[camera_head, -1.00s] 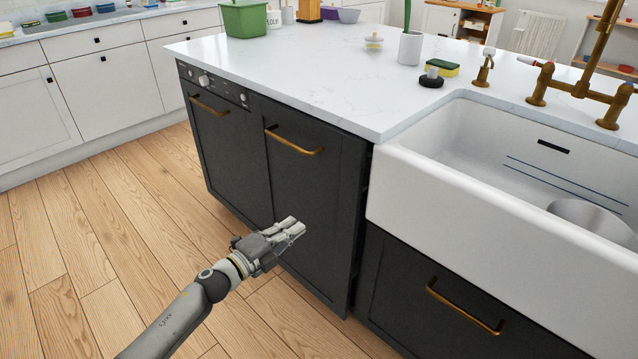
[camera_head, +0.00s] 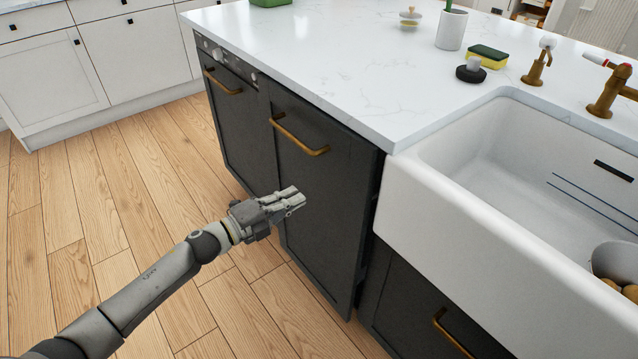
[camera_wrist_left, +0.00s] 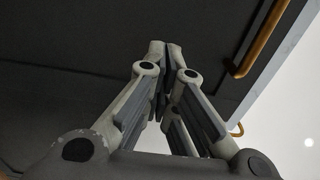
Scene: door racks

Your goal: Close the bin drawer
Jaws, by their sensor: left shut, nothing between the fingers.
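The bin drawer (camera_head: 335,200) has a tall dark front with a brass handle (camera_head: 298,135) near its top. Its front stands a little forward of the cabinet body, with a dark gap along its right side. My left gripper (camera_head: 298,199) is at the drawer front, below the handle, with its fingers together and empty. I cannot tell whether the fingertips touch the front. In the left wrist view the shut fingers (camera_wrist_left: 164,48) point at the dark front (camera_wrist_left: 90,40), and the brass handle (camera_wrist_left: 262,40) is at the upper right. My right gripper is not in view.
A dark dishwasher front (camera_head: 228,120) adjoins the drawer on the left. A white sink (camera_head: 450,215) sticks out on the right, above another dark front with a brass handle (camera_head: 450,333). The white countertop (camera_head: 370,80) overhangs the drawer. The wooden floor (camera_head: 120,200) at left is clear.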

